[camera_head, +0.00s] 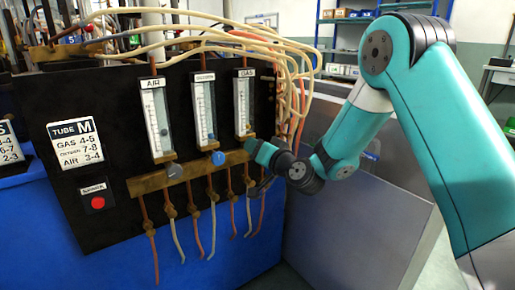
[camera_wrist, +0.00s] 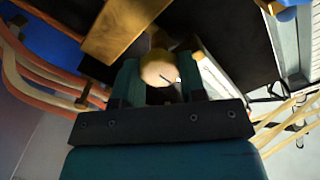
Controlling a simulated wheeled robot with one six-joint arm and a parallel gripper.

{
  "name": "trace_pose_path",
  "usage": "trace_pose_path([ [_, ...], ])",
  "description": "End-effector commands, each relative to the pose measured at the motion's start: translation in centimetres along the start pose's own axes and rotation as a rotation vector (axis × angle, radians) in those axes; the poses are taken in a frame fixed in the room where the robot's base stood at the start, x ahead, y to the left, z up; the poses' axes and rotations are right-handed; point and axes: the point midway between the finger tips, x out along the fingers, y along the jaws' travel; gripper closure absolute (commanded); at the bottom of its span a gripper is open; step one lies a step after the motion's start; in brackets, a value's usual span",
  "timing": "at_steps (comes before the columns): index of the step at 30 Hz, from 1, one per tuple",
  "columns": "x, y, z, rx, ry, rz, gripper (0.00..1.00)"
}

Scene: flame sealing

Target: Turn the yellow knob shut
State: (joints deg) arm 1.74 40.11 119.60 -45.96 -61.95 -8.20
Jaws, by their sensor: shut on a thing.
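The yellow knob (camera_wrist: 160,68) sits between the two fingers of my gripper (camera_wrist: 158,80) in the wrist view. The fingers are closed on it from both sides. A dark mark shows on its round face. In the head view the knob is hidden behind my wrist, below the gauge labelled GAS (camera_head: 245,101). The brass bar (camera_head: 199,170) runs under the gauges, and part of it (camera_wrist: 122,27) shows close above the knob in the wrist view.
Tan and orange hoses (camera_head: 290,75) loop beside the black panel (camera_head: 100,190). A red button (camera_head: 98,202) is at lower left. A grey metal cabinet (camera_head: 350,235) stands at right.

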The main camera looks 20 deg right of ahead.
Motion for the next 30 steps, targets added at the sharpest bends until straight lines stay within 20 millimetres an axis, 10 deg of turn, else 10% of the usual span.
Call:
trace_pose_path([
  [15,-0.02,0.09,-0.12,0.027,0.004,0.002,0.86],
  [16,-0.02,0.09,-0.12,0.027,0.004,0.002,0.6],
  [19,-0.01,0.08,-0.1,0.026,0.003,0.001,0.39],
  [30,-0.55,0.17,0.15,0.026,0.0,0.001,0.39],
])
